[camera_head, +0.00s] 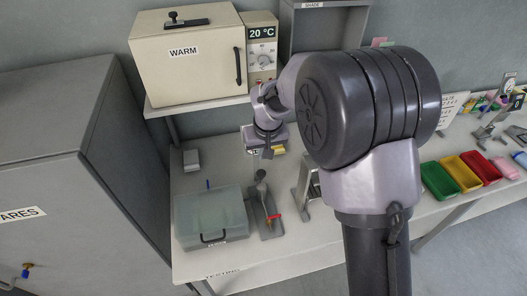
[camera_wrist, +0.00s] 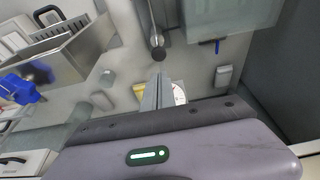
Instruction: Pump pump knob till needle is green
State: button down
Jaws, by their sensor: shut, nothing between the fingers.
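The pump (camera_head: 270,226) stands on the bench in the head view, a grey unit with a red part at its front. In the wrist view a dark round knob (camera_wrist: 157,53) on a rod lies ahead of my gripper (camera_wrist: 159,80). The fingers are shut with nothing between them and look apart from the knob. A white round gauge (camera_wrist: 179,91) shows beside the fingers, partly hidden by them. Its needle and colour zone cannot be made out.
A translucent-lidded box (camera_head: 211,217) stands left of the pump, close to it. A grey metal stand (camera_head: 305,187) is to the right. The WARM oven (camera_head: 187,62) sits on a shelf above. Green (camera_head: 438,178), yellow and red trays lie further right. My arm hides part of the bench.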

aim_at(263, 176)
jog(key=x, duration=0.6)
jog(key=b+x, duration=0.1)
jog(key=x, duration=0.2)
jog(key=shift+s+d+f, duration=0.1)
jog(key=shift+s, duration=0.3)
notch_tip(263, 176, down, 5)
jog(key=b, duration=0.5)
jog(key=shift+f, duration=0.2)
jog(key=shift+s+r, duration=0.1)
jog(key=shift+s, duration=0.1)
notch_tip(263, 176, up, 6)
jog(key=p, duration=0.3)
jog(key=p+v, duration=0.1)
jog(key=v, duration=0.7)
jog(key=shift+s+r, duration=0.2)
jog(key=shift+d, duration=0.15)
